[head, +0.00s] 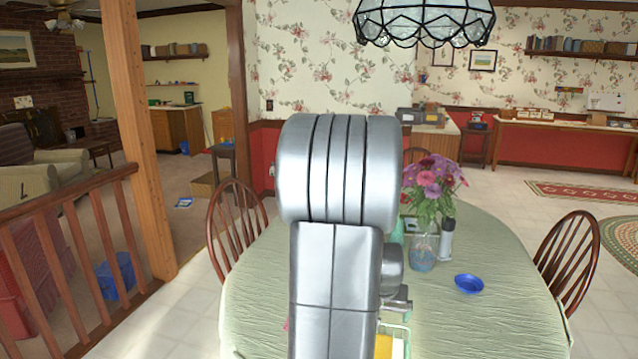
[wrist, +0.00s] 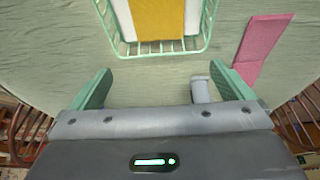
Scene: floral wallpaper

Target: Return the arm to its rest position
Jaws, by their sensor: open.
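My gripper (wrist: 166,92) shows in the wrist view with its two green fingers wide apart and nothing between them. It is over the edge of the table with the pale green cloth (wrist: 60,55). In the head view my grey arm stands upright in the middle and hides part of the table (head: 500,320); the fingers cannot be made out clearly there. A light green wire basket (wrist: 165,50) with a yellow and white item (wrist: 160,18) in it lies beyond the fingertips, apart from them.
A pink strip (wrist: 262,48) lies right of the basket. On the table are a glass vase (head: 423,252) with flowers, a dark-topped bottle (head: 447,240) and a blue bowl (head: 469,284). Wooden chairs (head: 568,262) surround the table. A glass lamp (head: 425,22) hangs above. A wooden railing (head: 70,260) stands at left.

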